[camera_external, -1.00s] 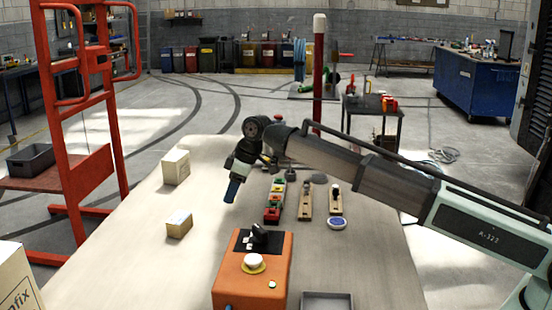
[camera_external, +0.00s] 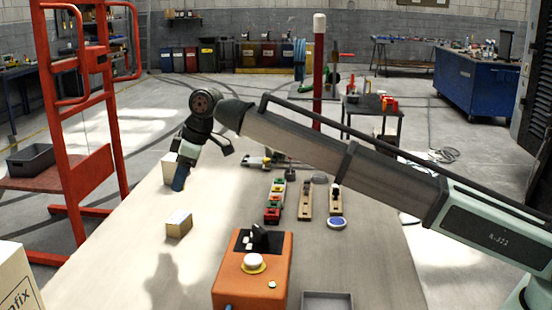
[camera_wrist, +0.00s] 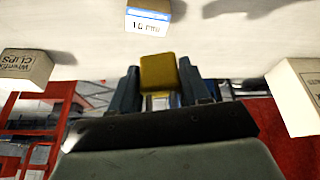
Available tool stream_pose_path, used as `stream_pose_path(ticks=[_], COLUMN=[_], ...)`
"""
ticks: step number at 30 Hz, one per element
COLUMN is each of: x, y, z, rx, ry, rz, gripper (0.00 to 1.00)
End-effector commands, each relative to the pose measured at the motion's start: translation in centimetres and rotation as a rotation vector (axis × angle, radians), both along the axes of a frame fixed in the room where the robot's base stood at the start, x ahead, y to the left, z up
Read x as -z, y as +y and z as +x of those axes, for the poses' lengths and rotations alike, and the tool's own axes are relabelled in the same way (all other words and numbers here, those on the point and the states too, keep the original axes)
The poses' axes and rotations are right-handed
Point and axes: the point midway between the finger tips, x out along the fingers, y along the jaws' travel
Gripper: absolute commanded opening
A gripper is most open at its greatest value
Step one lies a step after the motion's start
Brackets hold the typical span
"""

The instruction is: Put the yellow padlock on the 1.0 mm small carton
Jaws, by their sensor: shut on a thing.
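The yellow padlock (camera_wrist: 158,72) is held between the fingers of my gripper (camera_wrist: 160,92) in the wrist view. In the external view my gripper (camera_external: 179,180) is in the air over the left side of the table, and I cannot make out the padlock there. The 1.0 mm small carton (camera_wrist: 148,18) has a blue stripe and shows at the top edge of the wrist view, apart from the padlock. A small carton (camera_external: 178,223) stands below my gripper in the external picture; its label is unreadable there.
A clips carton (camera_wrist: 27,68) is at the left of the wrist view, and a pale box (camera_wrist: 294,95) is at the right. An orange control box (camera_external: 251,280) stands at the table's front. A red rack (camera_external: 75,150) rises beyond the table's left edge.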

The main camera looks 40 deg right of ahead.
Motion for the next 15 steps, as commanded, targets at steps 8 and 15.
stream_pose_path(ticks=[8, 15], x=[-0.9, 0.3], y=[0.6, 0.5], z=[2.7, 2.6], rx=[0.164, 0.209], ry=[0.016, 0.031], rz=[0.004, 0.016], gripper=[0.15, 0.15])
